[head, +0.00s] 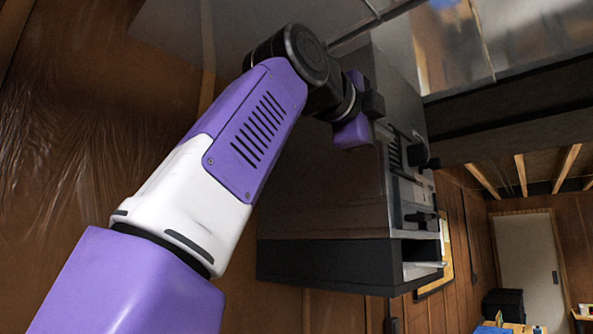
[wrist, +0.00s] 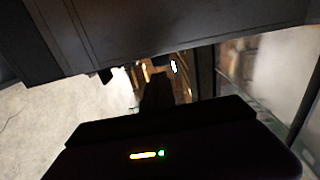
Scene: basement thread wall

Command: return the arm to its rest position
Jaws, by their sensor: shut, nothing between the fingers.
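My arm, purple and white, reaches up and across the head view. Its wrist end lies in front of a large dark cabinet-like unit (head: 320,190). In the wrist view my gripper (wrist: 157,88) shows as a dark narrow shape above its wide dark body, with the fingers together and nothing seen between them. In the head view the fingertips cannot be told apart from the dark parts near the unit's front. A dark slab-like surface (wrist: 150,30) crosses the top of the wrist view, close to the gripper. I cannot tell whether they touch.
The unit's front has dark protruding parts (head: 421,219) and an open lower shelf (head: 423,268). A dark beam (head: 510,105) runs at the upper right. A pale door (head: 528,262) and a cluttered table (head: 510,328) stand farther off. Brown wall panelling (head: 80,130) fills the left.

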